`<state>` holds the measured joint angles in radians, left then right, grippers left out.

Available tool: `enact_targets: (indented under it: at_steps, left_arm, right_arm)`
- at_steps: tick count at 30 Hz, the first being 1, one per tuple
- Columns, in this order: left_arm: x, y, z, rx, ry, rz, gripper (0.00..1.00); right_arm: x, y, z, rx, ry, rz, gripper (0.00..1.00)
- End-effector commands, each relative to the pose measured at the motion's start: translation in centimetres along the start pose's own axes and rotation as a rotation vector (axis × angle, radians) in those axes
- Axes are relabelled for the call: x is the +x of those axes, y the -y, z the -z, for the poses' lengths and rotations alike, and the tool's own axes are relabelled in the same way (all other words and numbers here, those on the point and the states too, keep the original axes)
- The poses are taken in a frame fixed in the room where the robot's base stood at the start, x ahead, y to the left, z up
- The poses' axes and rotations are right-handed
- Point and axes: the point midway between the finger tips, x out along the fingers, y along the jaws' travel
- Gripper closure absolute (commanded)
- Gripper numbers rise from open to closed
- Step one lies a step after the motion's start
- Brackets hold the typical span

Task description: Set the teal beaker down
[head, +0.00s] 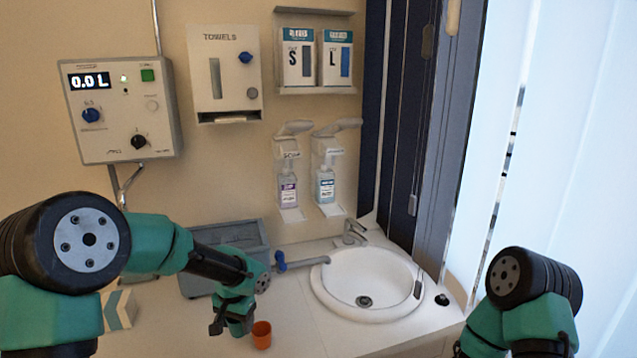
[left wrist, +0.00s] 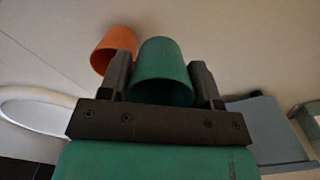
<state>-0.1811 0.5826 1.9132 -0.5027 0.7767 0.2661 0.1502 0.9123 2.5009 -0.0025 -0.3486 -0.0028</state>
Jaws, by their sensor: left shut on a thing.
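The teal beaker (left wrist: 163,72) sits between the two dark fingers of my left gripper (left wrist: 159,62), which is shut on it. In the head view my left gripper (head: 228,324) is low over the counter, left of the sink; there I cannot clearly tell the beaker from the teal arm. An orange cup (head: 261,335) stands on the counter just right of the gripper. It also shows in the left wrist view (left wrist: 113,42), behind the left finger. I cannot tell whether the beaker touches the counter. My right arm shows at the lower right, but its gripper is out of view.
A grey bin (head: 238,240) with a blue tap-like part (head: 281,262) stands behind my left gripper. A white round sink (head: 330,290) is to the right, with a faucet (head: 354,232). A box with a chevron (head: 118,310) is at left. The front counter looks clear.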

Motion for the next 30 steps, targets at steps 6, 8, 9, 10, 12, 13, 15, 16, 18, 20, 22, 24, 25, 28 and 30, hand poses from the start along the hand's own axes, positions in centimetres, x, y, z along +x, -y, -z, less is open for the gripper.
enact_targets:
  at_steps: [6, 8, 9, 10, 12, 13, 15, 16, 18, 20, 22, 24, 25, 28, 30]
  left_arm:
    - [-0.8, -0.2, 1.3, 0.001, -0.001, 0.000, 0.66]
    - [-0.9, -1.2, 1.9, 0.006, -0.001, 0.000, 0.66]
    - [-1.0, -2.1, 2.4, 0.006, -0.001, 0.000, 0.66]
    - [-1.1, -2.7, 2.8, 0.007, -0.001, 0.001, 0.66]
    - [-1.3, -4.2, 3.6, 0.006, -0.001, 0.001, 0.66]
    - [-1.4, -4.8, 3.9, 0.007, -0.001, 0.000, 0.66]
    - [-1.6, -6.0, 4.5, 0.006, -0.002, 0.000, 0.66]
    - [-1.7, -6.6, 4.8, 0.006, -0.001, 0.000, 0.66]
    - [-1.8, -7.6, 5.2, 0.005, 0.000, 0.000, 0.66]
    - [-2.0, -8.5, 5.6, 0.006, -0.001, 0.001, 0.66]
    - [-2.1, -9.4, 6.0, 0.005, -0.001, 0.001, 0.66]
    - [-1.7, -10.4, 5.7, 0.006, 0.002, 0.001, 0.66]
    - [-1.4, -10.7, 5.5, 0.006, 0.002, 0.001, 0.66]
    - [-0.9, -11.8, 4.9, 0.004, 0.002, 0.000, 0.66]
    - [-0.4, -12.7, 4.5, 0.004, 0.001, 0.000, 0.66]
  right_arm:
    - [0.0, 0.0, 0.0, 0.000, 0.000, 0.000, 0.57]
    - [0.0, 0.0, 0.0, 0.000, 0.000, 0.000, 0.57]
    - [0.0, 0.0, 0.0, 0.000, 0.000, 0.000, 0.57]
    - [0.0, 0.0, 0.0, 0.000, 0.000, 0.000, 0.57]
    - [0.0, 0.0, 0.0, 0.000, 0.000, 0.000, 0.57]
    - [0.0, 0.0, 0.0, 0.000, 0.000, 0.000, 0.57]
    - [0.0, 0.0, 0.0, 0.000, 0.000, 0.000, 0.57]
    - [0.0, 0.0, 0.0, 0.000, 0.000, 0.000, 0.57]
    - [0.0, 0.0, 0.0, 0.000, 0.000, 0.000, 0.57]
    - [0.0, 0.0, 0.0, 0.000, 0.000, 0.000, 0.57]
    - [0.0, 0.0, 0.0, 0.000, 0.000, 0.000, 0.57]
    - [0.0, 0.0, 0.0, 0.000, 0.000, 0.000, 0.57]
    - [0.0, 0.0, 0.0, 0.000, 0.000, 0.000, 0.57]
    - [0.0, 0.0, 0.0, 0.000, 0.000, 0.000, 0.57]
    - [0.0, 0.0, 0.0, 0.000, 0.000, 0.000, 0.57]
